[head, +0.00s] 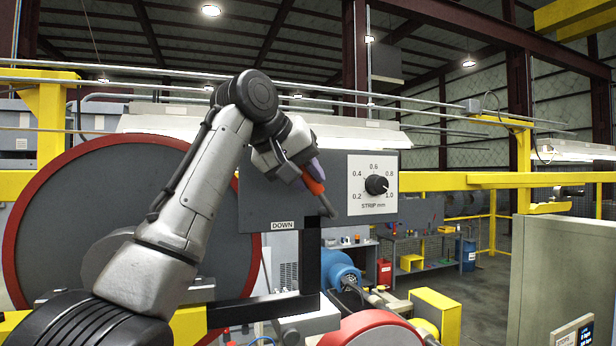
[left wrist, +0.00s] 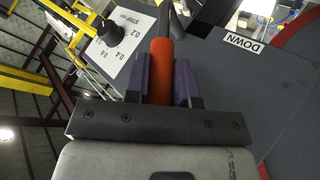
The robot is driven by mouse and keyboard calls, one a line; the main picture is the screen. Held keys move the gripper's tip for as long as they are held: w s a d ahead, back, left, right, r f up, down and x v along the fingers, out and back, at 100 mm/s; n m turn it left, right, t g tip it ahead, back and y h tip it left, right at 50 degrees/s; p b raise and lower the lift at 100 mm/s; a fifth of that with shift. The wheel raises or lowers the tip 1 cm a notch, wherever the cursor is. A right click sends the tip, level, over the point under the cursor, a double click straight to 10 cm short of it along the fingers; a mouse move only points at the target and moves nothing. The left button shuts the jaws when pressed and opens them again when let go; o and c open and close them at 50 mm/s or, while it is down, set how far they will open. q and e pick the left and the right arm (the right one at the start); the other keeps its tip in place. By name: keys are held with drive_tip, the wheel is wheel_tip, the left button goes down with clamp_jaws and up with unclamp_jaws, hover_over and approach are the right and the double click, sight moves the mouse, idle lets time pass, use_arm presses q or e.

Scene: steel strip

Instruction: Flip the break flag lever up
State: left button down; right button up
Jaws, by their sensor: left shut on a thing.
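The break flag lever has a red-orange grip (head: 313,184) and a dark rod that runs down and right in front of the grey panel (head: 270,205). The lever is tilted, with its grip at the upper left. My left gripper (head: 301,170) is shut on the red grip. In the left wrist view the grip (left wrist: 161,72) lies between the purple fingers of my left gripper (left wrist: 161,80), and the dark rod goes on beyond it. A "DOWN" label (head: 283,225) is on the panel, below and left of the rod. My right gripper is not in view.
A white dial plate (head: 372,184) marked "STRIP mm" with a black knob (head: 376,185) is right of the lever. A big red-rimmed grey disc (head: 60,220) stands behind my left arm. A black post (head: 311,255) rises below the panel. Yellow rails (head: 440,181) run behind.

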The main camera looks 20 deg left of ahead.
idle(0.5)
use_arm(q)
drive_tip(key=c, duration=1)
unclamp_jaws()
drive_tip(key=shift+o, duration=0.2)
drive_tip(key=v, duration=1.3)
drive_tip(key=shift+s+r, duration=0.15)
drive_tip(key=shift+r, duration=0.25)
